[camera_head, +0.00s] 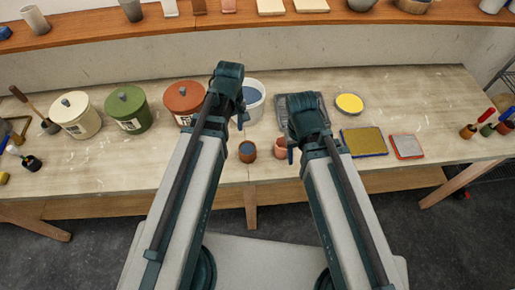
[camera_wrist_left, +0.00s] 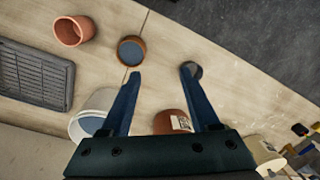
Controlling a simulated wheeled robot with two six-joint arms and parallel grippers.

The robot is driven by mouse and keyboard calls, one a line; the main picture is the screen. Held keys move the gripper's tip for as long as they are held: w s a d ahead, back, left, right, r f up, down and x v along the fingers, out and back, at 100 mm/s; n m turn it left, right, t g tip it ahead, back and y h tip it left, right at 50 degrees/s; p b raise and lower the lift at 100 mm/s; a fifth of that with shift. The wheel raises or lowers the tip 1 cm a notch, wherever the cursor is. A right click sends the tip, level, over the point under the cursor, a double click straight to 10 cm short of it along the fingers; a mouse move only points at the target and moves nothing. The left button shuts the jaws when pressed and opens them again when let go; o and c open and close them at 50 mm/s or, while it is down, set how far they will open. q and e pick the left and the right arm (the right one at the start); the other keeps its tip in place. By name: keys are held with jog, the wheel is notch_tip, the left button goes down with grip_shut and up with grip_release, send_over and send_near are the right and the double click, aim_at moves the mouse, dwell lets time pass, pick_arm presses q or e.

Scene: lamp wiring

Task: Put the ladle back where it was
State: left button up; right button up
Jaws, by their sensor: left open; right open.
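I cannot make out the ladle for sure. A small dark, round, cup-like thing (camera_wrist_left: 192,70) shows at the tip of one left finger in the left wrist view; it may be the ladle's bowl, and any handle is hidden. My left gripper (camera_head: 243,118) is open with nothing between its fingers; it also shows in the left wrist view (camera_wrist_left: 164,72). It is near the white bucket (camera_head: 255,92) with blue liquid and the brown cup (camera_head: 247,152), also holding blue. My right gripper (camera_head: 290,148) is open by the pink pot (camera_head: 281,148); its fingers are partly hidden.
Cream (camera_head: 76,116), green (camera_head: 127,110) and red (camera_head: 183,98) lidded canisters stand left. A grey tray (camera_head: 320,100), yellow dish (camera_head: 349,103) and framed yellow pad (camera_head: 364,142) are right. A wooden shelf (camera_head: 100,26) runs along the back. Bare table lies around the brown cup.

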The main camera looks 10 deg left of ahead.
pick_arm(q)
jog(key=s+d+m, duration=0.7)
jog(key=d+m, duration=0.3)
jog(key=m, duration=0.2)
jog(key=shift+s+m+y, duration=0.3)
jog(key=shift+s, duration=0.05)
notch_tip(320, 180, down, 15)
jog(key=b, duration=1.5)
jog(key=shift+r, duration=0.1)
